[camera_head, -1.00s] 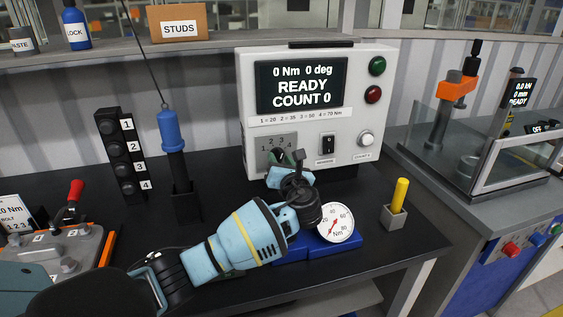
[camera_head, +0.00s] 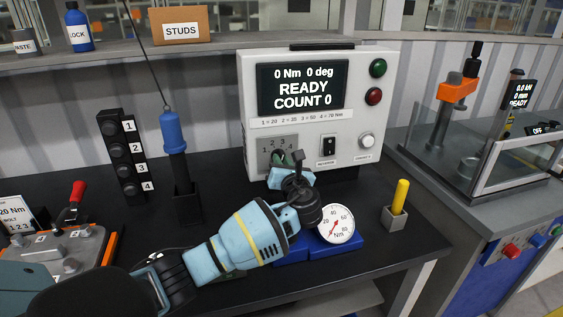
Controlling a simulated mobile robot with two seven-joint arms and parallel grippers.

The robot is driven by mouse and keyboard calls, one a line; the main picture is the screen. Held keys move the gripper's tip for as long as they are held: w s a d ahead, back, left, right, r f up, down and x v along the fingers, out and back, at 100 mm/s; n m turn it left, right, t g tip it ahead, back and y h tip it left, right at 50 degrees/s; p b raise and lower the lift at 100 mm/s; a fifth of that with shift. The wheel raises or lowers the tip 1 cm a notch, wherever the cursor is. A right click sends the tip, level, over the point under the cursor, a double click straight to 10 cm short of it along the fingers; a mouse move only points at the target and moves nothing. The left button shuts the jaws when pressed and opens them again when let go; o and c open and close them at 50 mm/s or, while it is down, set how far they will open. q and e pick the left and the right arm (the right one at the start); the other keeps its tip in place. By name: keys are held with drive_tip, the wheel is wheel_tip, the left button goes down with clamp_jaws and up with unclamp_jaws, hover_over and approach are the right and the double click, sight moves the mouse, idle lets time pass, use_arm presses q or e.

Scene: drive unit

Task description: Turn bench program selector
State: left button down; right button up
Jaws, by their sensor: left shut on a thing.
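The white bench controller (camera_head: 310,161) stands at the back of the black bench. Its screen (camera_head: 302,86) reads 0 Nm, 0 deg, READY, COUNT 0. The program selector (camera_head: 279,158) is a dark knob on a grey plate (camera_head: 264,142) marked 1 to 4, at the panel's lower left. My left gripper (camera_head: 290,162) reaches up to the knob and is shut on it. The fingers and wrist hide most of the knob, so its pointer setting cannot be read. My right gripper is out of view.
A torque gauge (camera_head: 336,223) on a blue base sits just right of my left wrist. A yellow-handled tool in a grey block (camera_head: 394,218) stands further right. A blue screwdriver (camera_head: 173,132) hangs left of the controller, beside a numbered black rack (camera_head: 122,160).

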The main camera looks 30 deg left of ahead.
use_arm(q)
drive_tip(key=n+p, duration=0.1)
drive_tip(key=n, duration=1.4)
drive_tip(key=shift+s+f, duration=0.1)
drive_tip(key=shift+f, duration=0.05)
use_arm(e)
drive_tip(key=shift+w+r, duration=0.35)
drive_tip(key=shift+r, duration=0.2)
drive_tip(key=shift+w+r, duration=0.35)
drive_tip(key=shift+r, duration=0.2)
use_arm(q)
drive_tip(key=shift+n, duration=0.4)
drive_tip(key=c, duration=1.4)
unclamp_jaws()
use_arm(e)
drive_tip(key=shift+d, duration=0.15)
use_arm(q)
drive_tip(key=v, duration=0.7)
drive_tip(key=shift+s+d+p, duration=0.25)
drive_tip(key=shift+p, duration=0.05)
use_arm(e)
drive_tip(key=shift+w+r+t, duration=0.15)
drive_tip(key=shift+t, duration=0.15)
